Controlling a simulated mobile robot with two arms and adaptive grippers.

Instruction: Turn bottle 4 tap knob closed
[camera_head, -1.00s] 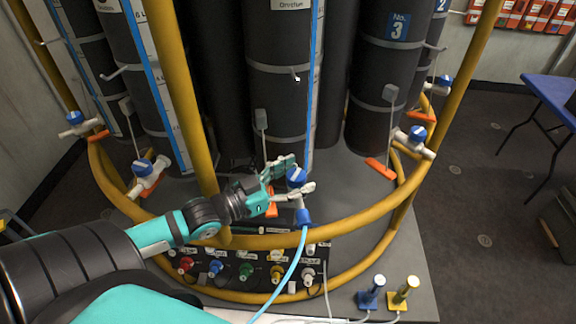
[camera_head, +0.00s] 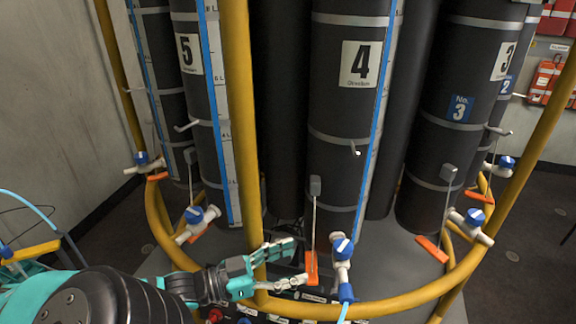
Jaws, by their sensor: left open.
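Bottle 4 (camera_head: 345,112) is a tall dark cylinder with a white "4" label, standing upright in the middle of the head view. Its tap (camera_head: 342,272) is at the bottle's foot, a white body with a blue knob (camera_head: 342,247) and a blue hose fitting below. The knob has a white mark on its face; its exact turn is hard to read. My left gripper (camera_head: 298,262) is open and empty, left of the tap, its fingers pointing right towards it. A gap shows between the fingertips and the knob. My right gripper is not in view.
An orange tab (camera_head: 312,268) hangs between my left gripper and the tap. A yellow ring rail (camera_head: 400,304) runs in front, with a yellow upright (camera_head: 238,120) left of bottle 4. Neighbouring bottles have similar taps, one at left (camera_head: 196,220) and one at right (camera_head: 472,222).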

